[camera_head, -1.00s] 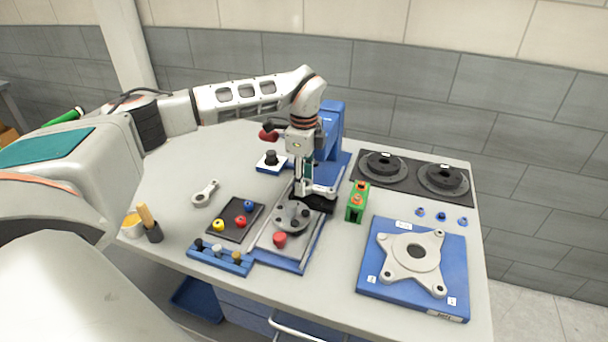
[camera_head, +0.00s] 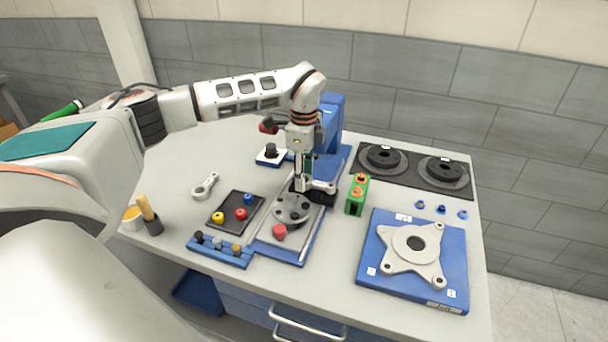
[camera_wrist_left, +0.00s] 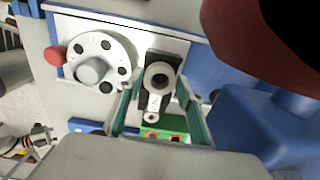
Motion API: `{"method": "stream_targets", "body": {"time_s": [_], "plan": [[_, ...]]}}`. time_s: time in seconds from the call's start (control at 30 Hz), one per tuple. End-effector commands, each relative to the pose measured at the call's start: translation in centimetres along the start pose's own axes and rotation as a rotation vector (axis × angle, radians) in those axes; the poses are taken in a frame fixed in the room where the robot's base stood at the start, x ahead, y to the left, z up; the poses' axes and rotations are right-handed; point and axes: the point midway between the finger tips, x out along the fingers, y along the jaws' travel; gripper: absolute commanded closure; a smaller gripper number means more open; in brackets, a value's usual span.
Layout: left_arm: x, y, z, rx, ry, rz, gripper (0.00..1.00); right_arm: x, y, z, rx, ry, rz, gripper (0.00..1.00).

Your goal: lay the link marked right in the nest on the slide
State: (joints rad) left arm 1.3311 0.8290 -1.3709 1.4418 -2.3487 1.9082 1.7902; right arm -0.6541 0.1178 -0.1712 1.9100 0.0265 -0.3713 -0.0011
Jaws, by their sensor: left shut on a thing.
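My left gripper (camera_head: 301,188) points down over the slide (camera_head: 301,250), shut on a grey link (camera_head: 322,186). In the left wrist view the link (camera_wrist_left: 157,103) lies between the two fingers, its large ring away from the palm and small ring nearer. It has a small mark that I cannot read. The black nest (camera_wrist_left: 173,60) shows under and around the link's large end. I cannot tell whether the link touches it. A second grey link (camera_head: 205,187) lies on the table at the left, clear of the gripper. My right gripper is not in view.
A round holed dial (camera_head: 292,208) and red knob (camera_head: 279,232) are on the slide's near part. A green block (camera_head: 357,195) stands close to the right. A blue press (camera_head: 332,125) rises behind. A blue plate (camera_head: 368,288) holds a grey star-shaped part at the right.

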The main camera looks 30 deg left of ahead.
Motion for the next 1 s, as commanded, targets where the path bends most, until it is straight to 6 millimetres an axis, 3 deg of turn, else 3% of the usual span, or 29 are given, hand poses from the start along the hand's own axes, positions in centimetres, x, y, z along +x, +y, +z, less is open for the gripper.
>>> {"method": "stream_targets", "body": {"time_s": [1.0], "plan": [[1.2, 0.0, 0.0, 0.0, 0.0, 0.001, 0.85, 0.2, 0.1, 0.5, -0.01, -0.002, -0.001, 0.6]]}}
